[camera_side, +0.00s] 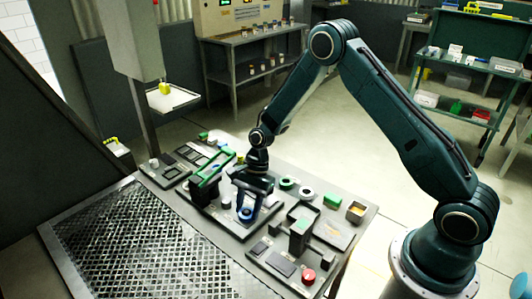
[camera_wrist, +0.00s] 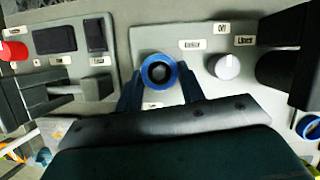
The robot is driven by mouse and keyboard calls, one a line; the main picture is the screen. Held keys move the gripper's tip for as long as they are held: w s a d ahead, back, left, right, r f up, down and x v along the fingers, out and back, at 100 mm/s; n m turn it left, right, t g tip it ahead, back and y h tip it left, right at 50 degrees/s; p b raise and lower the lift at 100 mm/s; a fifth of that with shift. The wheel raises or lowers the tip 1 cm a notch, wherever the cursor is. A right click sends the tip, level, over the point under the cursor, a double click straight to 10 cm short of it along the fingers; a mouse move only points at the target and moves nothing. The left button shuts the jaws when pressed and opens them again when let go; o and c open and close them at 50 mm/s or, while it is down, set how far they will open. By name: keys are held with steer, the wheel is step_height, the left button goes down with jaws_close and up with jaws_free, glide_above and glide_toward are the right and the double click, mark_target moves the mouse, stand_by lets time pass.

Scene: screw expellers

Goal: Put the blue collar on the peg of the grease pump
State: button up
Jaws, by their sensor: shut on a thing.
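A blue collar (camera_wrist: 149,64) sits between the two fingers of my gripper (camera_wrist: 159,86) in the wrist view. It lies over a light grey panel (camera_wrist: 150,38). A dark round centre with a greyish middle shows inside the ring; I cannot tell whether this is a peg or only the hole. In the side view the blue collar (camera_side: 245,213) shows low between the fingers of my gripper (camera_side: 251,203), close above or on the panel. My gripper is shut on it. I cannot make out which fixture is the grease pump.
A white knob (camera_wrist: 228,66) stands right of the collar, with dark upright blocks farther right. Another blue ring (camera_wrist: 309,127) shows at the right edge. A green-topped fixture (camera_side: 213,168) stands close left of my gripper, and a red button (camera_side: 309,275) at the front.

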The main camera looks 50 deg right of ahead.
steer(key=o, duration=1.5)
steer(key=shift+r, duration=0.1)
step_height(320, 180, up, 9)
stand_by(1.1)
